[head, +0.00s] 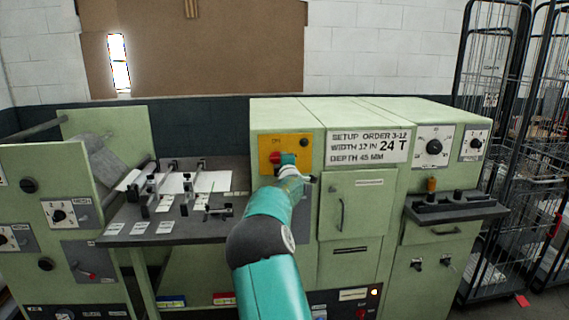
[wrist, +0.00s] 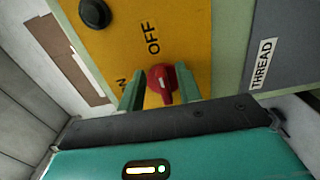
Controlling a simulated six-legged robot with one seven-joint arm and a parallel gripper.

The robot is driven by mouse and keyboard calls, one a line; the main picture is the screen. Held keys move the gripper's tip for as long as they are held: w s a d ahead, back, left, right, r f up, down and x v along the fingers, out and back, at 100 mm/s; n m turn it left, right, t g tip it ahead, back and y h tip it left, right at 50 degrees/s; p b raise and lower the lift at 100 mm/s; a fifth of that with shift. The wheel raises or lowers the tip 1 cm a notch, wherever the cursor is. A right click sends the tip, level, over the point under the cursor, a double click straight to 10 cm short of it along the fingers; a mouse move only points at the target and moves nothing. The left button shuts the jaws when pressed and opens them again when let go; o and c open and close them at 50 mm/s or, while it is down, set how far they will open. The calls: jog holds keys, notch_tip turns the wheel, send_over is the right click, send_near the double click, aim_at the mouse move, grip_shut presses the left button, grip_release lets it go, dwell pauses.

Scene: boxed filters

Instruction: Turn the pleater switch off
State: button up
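The pleater switch is a red rotary knob (head: 274,157) on a yellow panel (head: 265,143) at the upper left of the green cabinet. In the wrist view the red knob (wrist: 160,80) sits close in front of me, with OFF printed above it and ON, partly hidden, to its left. My gripper (wrist: 158,92) has one green finger on each side of the knob. Yellow panel shows between the left finger and the knob; the right finger is very close to it, and contact is unclear. In the head view my gripper (head: 285,162) partly covers the panel.
A black knob (wrist: 94,13) is on the same panel. The cabinet also bears a white setup sign (head: 368,147), a handled door (head: 350,205) and a dial (head: 434,147). A work table (head: 180,228) stands left; wire cages (head: 505,200) stand right.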

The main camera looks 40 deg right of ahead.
jog(key=v, duration=1.3)
jog(key=shift+s+a, duration=0.3)
jog(key=s+a+f+m+g+y, duration=0.1)
jog(key=s+a+m+g+y, duration=0.35)
jog(key=a, duration=0.85)
jog(key=s+a+f+m+g+y, duration=0.15)
jog(key=s+a+m, duration=0.45)
jog(key=a, duration=0.7)
jog(key=s+a+f+g+y, duration=0.1)
jog(key=s+a+y, duration=0.1)
jog(key=s+a, duration=0.7)
jog(key=s+a+f+g+y, duration=0.2)
jog(key=s+a, duration=0.7)
jog(key=s, duration=0.3)
jog(key=shift+a+f, duration=0.2)
jog(key=shift+f, duration=0.1)
